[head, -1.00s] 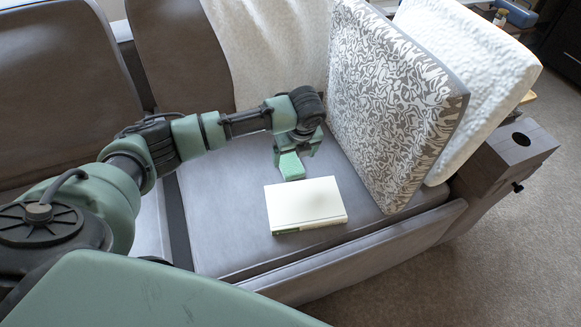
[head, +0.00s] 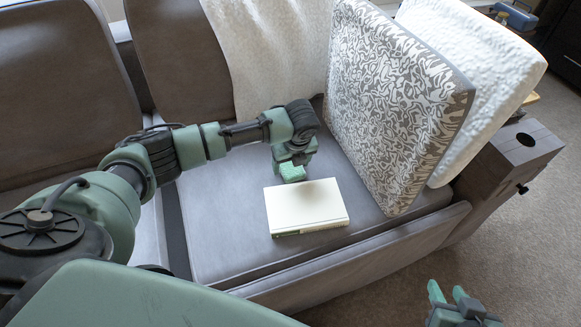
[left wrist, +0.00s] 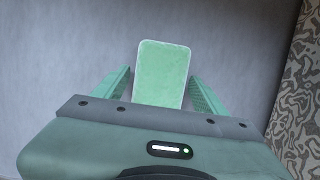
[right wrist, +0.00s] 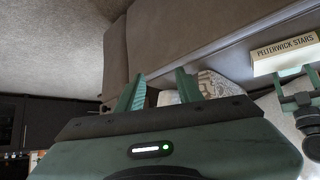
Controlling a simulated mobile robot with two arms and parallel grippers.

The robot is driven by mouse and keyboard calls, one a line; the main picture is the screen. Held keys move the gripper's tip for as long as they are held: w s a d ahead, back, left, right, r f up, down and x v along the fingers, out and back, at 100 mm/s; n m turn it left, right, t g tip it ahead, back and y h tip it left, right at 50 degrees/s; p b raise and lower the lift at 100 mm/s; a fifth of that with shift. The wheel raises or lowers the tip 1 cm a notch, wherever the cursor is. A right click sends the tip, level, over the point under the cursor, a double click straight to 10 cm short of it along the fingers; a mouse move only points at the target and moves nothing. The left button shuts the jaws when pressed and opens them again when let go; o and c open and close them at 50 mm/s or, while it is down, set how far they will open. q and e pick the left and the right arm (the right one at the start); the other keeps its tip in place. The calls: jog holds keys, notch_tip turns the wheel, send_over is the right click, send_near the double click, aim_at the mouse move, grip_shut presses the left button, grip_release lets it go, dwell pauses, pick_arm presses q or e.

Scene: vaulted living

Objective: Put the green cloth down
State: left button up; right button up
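The green cloth (left wrist: 162,75) is a small, pale-edged rectangle between the two fingers of my left gripper (left wrist: 160,73) in the left wrist view. In the head view the cloth (head: 292,172) shows below my left gripper (head: 294,157), over the sofa seat, at the back edge of the white book (head: 306,205). I cannot tell whether it touches the seat. My right gripper (head: 452,294) is open and empty over the floor; its parted fingers (right wrist: 160,75) show in the right wrist view.
A patterned cushion (head: 400,100) and a white cushion (head: 490,80) lean at the sofa's right end, beside the armrest (head: 510,150). A pale throw (head: 265,55) covers part of the backrest. The grey seat (head: 225,225) left of the book is clear.

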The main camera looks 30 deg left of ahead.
pick_arm(q)
jog(key=c, duration=1.1)
jog(key=shift+r, duration=0.15)
